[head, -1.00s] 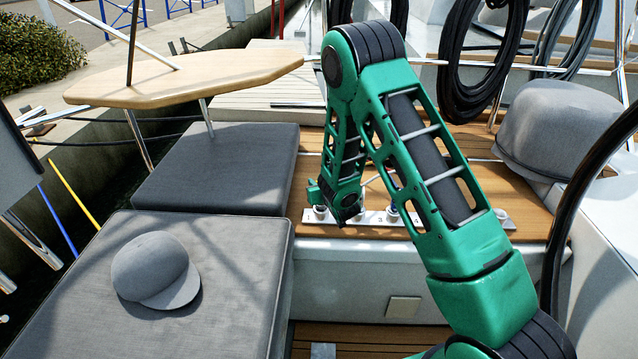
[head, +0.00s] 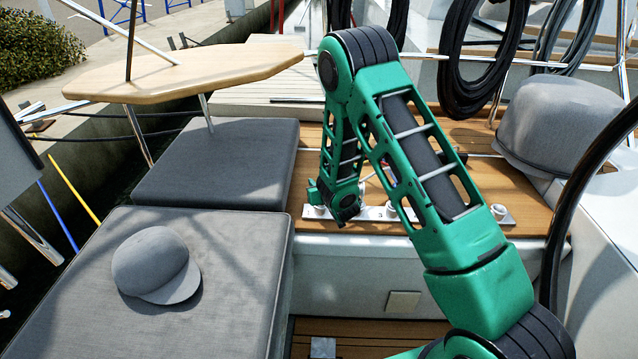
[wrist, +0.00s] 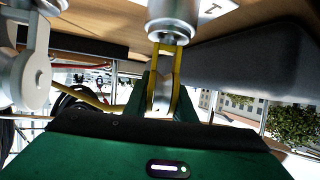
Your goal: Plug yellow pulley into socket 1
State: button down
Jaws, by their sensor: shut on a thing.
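In the wrist view my gripper (wrist: 165,98) is shut on the yellow pulley (wrist: 178,66). The pulley has yellow cheeks and a pale wheel between the fingers. Its far end meets a silver cylinder (wrist: 174,28) beside a white label with a dark 1, the mark of socket 1. I cannot tell how deep the pulley sits there. In the head view my gripper (head: 346,207) is at the left end of the socket strip (head: 372,213). The pulley is hidden there behind my own arm.
A grey-white pulley (wrist: 28,75) stands close on the left in the wrist view. In the head view a grey cap (head: 155,264) lies on the front left cushion (head: 235,300). A wooden table (head: 190,77) stands behind. Black rope coils (head: 480,50) hang at the back right.

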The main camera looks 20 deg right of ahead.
jog(key=c, duration=1.4)
grip_release()
jog(key=v, duration=1)
jog(key=shift+s+r, duration=0.2)
jog(key=shift+s, duration=0.05)
jog(key=shift+d, duration=0.1)
